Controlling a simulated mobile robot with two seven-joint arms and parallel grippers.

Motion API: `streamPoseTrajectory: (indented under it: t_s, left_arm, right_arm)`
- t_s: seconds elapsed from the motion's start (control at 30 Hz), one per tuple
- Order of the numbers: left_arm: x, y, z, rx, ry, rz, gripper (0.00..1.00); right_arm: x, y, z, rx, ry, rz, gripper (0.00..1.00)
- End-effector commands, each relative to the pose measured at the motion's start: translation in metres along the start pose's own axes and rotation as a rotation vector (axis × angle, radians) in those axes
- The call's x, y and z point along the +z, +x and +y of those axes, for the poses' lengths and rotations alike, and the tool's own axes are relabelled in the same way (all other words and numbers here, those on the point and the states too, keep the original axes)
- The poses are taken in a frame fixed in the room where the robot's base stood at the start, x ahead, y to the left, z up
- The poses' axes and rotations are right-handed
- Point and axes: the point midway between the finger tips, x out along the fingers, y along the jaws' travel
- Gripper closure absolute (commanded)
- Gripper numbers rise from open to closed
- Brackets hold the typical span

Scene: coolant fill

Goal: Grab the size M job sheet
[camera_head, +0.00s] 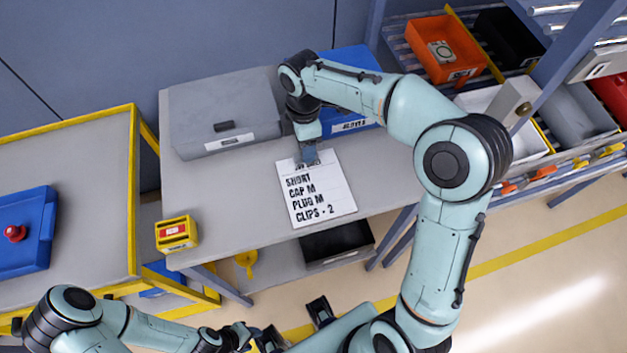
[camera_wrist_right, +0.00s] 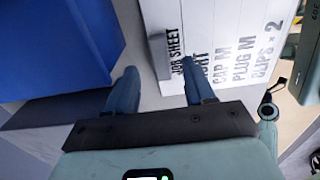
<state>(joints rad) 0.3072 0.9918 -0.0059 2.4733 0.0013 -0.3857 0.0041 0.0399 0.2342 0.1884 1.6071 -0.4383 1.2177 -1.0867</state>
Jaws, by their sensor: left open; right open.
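The job sheet (camera_head: 325,203) is a white card lying on the grey table, with black lines reading SHORT, CAP M, PLUG M and CLIPS. My right gripper (camera_head: 307,157) is at the sheet's top edge and hides part of its heading. In the right wrist view the sheet (camera_wrist_right: 228,25) shows its JOB SHEET heading. There the right gripper (camera_wrist_right: 160,78) is open, one finger over the sheet by the heading, the other beside its edge. Contact cannot be told. My left gripper (camera_head: 268,338) is open, low at the bottom of the head view, away from the table.
A closed grey case (camera_head: 215,105) and a blue bin (camera_head: 352,60) stand behind the sheet on the table (camera_head: 230,190). A yellow box with a red label (camera_head: 176,234) sits at the left front corner. Shelves with an orange bin (camera_head: 440,35) are at right.

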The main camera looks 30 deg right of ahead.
Motion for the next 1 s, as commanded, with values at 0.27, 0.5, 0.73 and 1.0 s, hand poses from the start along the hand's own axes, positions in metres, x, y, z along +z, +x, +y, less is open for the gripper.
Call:
streamPoseTrajectory:
  t_s: [0.27, 0.5, 0.73, 1.0]
  left_arm:
    - [0.001, 0.005, -0.002, -0.001, -0.001, -0.002, 0.57]
    - [0.001, 0.004, -0.002, -0.001, -0.001, -0.002, 0.57]
    - [0.001, 0.004, -0.002, -0.001, -0.001, -0.002, 0.57]
    - [0.001, 0.004, -0.002, -0.001, -0.001, -0.002, 0.57]
  right_arm:
    - [0.000, 0.031, -0.002, -0.002, 0.000, 0.000, 0.47]
    - [0.000, 0.030, -0.002, -0.001, 0.000, 0.000, 0.57]
    - [0.000, 0.030, -0.002, 0.000, 0.000, 0.000, 1.00]
    - [0.000, 0.028, -0.002, 0.000, 0.000, 0.001, 1.00]
